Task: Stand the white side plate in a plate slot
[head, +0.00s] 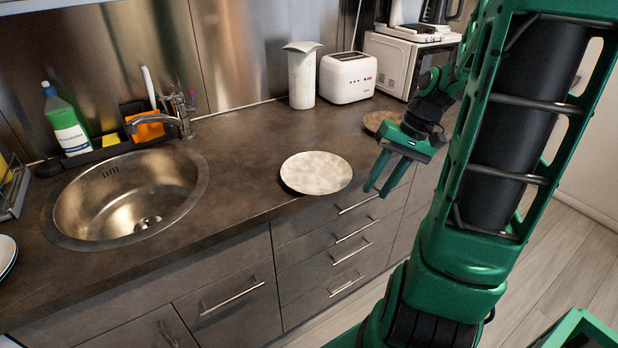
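A pale, mottled whitish plate (316,172) lies flat near the front edge of the counter, right of the sink. My gripper (377,191) is to the right of this plate, fingers pointing down and apart, with nothing between them. A brown plate (380,122) lies farther back, partly hidden behind my gripper and arm. A white plate edge (6,252) shows at the far left, cut off by the picture. Part of a rack (14,190) stands at the left edge; its slots cannot be made out.
A round steel sink (130,200) with a tap (180,115) lies left of the plate. A soap bottle (66,122) stands behind it. A white canister (301,78), a toaster (348,78) and a microwave (400,65) line the back. Counter between sink and plate is clear.

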